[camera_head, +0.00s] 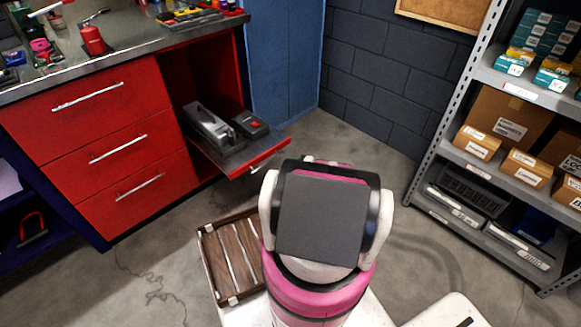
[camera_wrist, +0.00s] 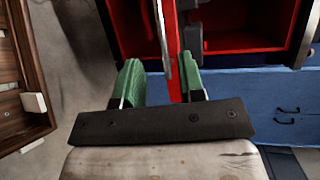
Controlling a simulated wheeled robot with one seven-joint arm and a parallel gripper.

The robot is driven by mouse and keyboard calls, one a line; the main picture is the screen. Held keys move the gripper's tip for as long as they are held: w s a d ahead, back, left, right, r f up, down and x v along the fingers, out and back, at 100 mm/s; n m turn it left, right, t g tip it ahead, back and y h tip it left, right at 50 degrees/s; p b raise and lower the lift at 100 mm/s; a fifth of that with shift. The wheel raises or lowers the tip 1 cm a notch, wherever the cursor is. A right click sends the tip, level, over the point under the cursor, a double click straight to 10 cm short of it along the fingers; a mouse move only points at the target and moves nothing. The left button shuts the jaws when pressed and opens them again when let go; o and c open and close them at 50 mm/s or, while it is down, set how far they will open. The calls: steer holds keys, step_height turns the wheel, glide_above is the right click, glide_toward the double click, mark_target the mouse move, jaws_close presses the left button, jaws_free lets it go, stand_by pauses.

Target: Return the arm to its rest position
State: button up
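My gripper (camera_wrist: 160,78) shows in the wrist view as two green fingers set well apart. They are open. The red edge of the lowered cabinet door (camera_wrist: 183,88) and a pale bar, probably its handle, appear in the gap between them; I cannot tell how far beyond the fingertips they are, or whether anything touches. In the head view the gripper is hidden behind my own pink and white body. There the red door (camera_head: 262,161) sticks out from the cabinet at the right end of the bench.
A grey tool case (camera_head: 207,124) and a dark box (camera_head: 250,124) lie in the open compartment. A wooden crate (camera_head: 205,262) stands on the left beside my body. A metal shelf rack (camera_head: 432,160) with boxes stands at right. Some floor (camera_head: 345,135) between is clear.

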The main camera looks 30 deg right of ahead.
steer(key=w+a+r+n+g+h, duration=0.2)
steer(key=a+r+n+g+h, duration=0.3)
steer(key=a, duration=0.4)
steer(key=w+a+r+n+g+h, duration=0.3)
steer(key=a+r+n+g+h, duration=0.1)
steer(key=a, duration=0.5)
steer(key=n+g+h, duration=0.1)
steer(key=g, duration=0.1)
steer(key=shift+r+n+g, duration=0.3)
steer(key=shift+r+g, duration=0.1)
steer(key=shift+a, duration=0.1)
stand_by(0.8)
